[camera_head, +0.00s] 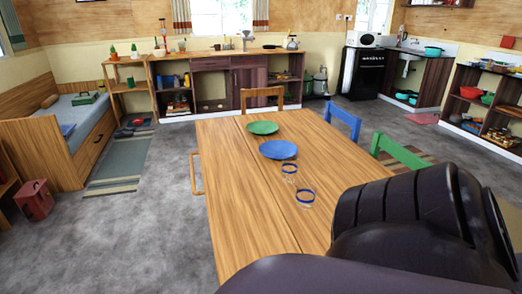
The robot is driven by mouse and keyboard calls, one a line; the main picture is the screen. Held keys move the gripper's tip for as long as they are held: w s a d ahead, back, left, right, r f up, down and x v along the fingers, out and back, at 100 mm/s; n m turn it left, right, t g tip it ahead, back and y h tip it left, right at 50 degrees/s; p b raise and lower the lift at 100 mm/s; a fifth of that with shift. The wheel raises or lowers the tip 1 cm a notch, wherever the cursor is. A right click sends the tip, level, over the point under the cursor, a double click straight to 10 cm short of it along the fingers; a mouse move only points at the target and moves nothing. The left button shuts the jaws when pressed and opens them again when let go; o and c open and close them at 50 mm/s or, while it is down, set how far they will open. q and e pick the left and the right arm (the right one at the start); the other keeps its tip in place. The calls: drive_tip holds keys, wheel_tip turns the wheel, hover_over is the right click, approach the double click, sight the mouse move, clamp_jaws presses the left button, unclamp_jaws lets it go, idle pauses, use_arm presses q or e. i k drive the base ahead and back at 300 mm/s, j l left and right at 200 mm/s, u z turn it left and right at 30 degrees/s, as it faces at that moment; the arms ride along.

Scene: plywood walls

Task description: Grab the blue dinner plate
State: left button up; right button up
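The blue dinner plate (278,149) lies flat on the wooden table (235,190), near the middle of its length. A green plate (263,128) lies just beyond it, close by. Two clear glasses with blue rims, a farther one (289,170) and a nearer one (306,197), stand on the near side of the blue plate. A large dark part of my own body covers the lower right and hides the table's near right corner. Neither of my grippers shows in the head view.
Blue (342,121), green (399,153) and wooden (262,97) chairs stand around the table's right and far sides. Another wooden chair (196,173) is at its left. The table's left half is bare. Grey floor (180,220) is open at the left.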

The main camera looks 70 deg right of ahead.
sight(274, 149)
drive_tip(key=i+z, duration=0.15)
drive_tip(key=i, duration=0.45)
drive_tip(key=i+j+z, duration=0.15)
drive_tip(key=i, duration=0.5)
drive_tip(key=i+z, duration=0.3)
drive_tip(key=i, duration=0.3)
drive_tip(key=i+z, duration=0.25)
drive_tip(key=i, duration=0.3)
drive_tip(key=i+z, duration=0.2)
drive_tip(key=i, duration=0.3)
drive_tip(key=i+j+z, duration=0.2)
drive_tip(key=i, duration=0.35)
